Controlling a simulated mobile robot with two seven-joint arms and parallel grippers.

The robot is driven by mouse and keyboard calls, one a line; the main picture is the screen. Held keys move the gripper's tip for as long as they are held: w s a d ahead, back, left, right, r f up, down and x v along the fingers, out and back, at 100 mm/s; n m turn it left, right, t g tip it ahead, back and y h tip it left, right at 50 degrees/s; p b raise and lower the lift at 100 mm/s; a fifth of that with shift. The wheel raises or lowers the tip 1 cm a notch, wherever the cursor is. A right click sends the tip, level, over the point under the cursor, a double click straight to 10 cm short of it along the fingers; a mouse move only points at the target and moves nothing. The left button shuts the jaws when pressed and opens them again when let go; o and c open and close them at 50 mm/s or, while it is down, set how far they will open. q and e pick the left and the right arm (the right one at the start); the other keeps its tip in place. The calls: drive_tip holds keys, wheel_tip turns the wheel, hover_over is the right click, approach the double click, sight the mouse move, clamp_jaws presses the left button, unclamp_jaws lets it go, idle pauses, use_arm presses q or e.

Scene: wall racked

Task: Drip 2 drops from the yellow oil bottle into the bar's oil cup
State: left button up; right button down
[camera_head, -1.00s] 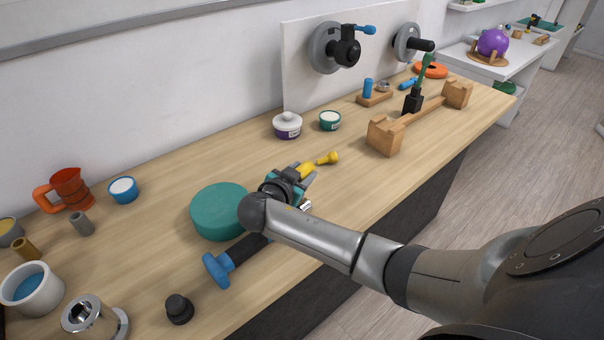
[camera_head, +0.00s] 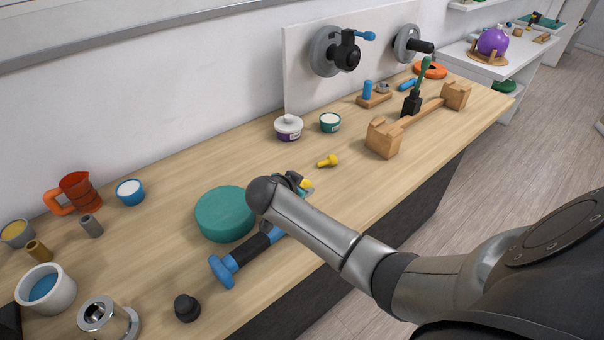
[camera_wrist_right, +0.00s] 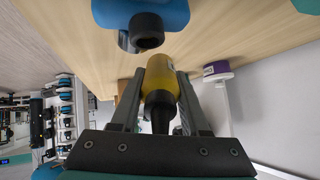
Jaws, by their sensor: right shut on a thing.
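The yellow oil bottle (camera_wrist_right: 160,78) is between the fingers of my right gripper (camera_wrist_right: 158,95), which is shut on it in the right wrist view. Its black nozzle (camera_wrist_right: 160,112) points towards the palm. In the head view only a small yellow part of the bottle (camera_head: 306,184) shows; my wrist hides most of the gripper (camera_head: 303,188), above the table's front part. A small wooden block (camera_head: 374,100) far back carries a blue peg and a small metallic cup (camera_head: 383,87); I cannot tell whether this is the bar's oil cup. My left gripper is out of view.
A green round block (camera_head: 225,213) and a blue-and-black tool (camera_head: 250,250) lie near my right wrist. A yellow peg-like piece (camera_head: 328,160) lies beyond it. Two lidded jars (camera_head: 288,127) (camera_head: 330,121) and a wooden cradle (camera_head: 385,138) stand further back. Cups stand at left.

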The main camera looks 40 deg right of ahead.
drive_tip(key=shift+a+f, duration=0.1)
drive_tip(key=shift+f, duration=0.05)
wheel_tip(320, 180, up, 7)
drive_tip(key=p, duration=0.6)
drive_tip(key=shift+p, duration=0.35)
idle(0.3)
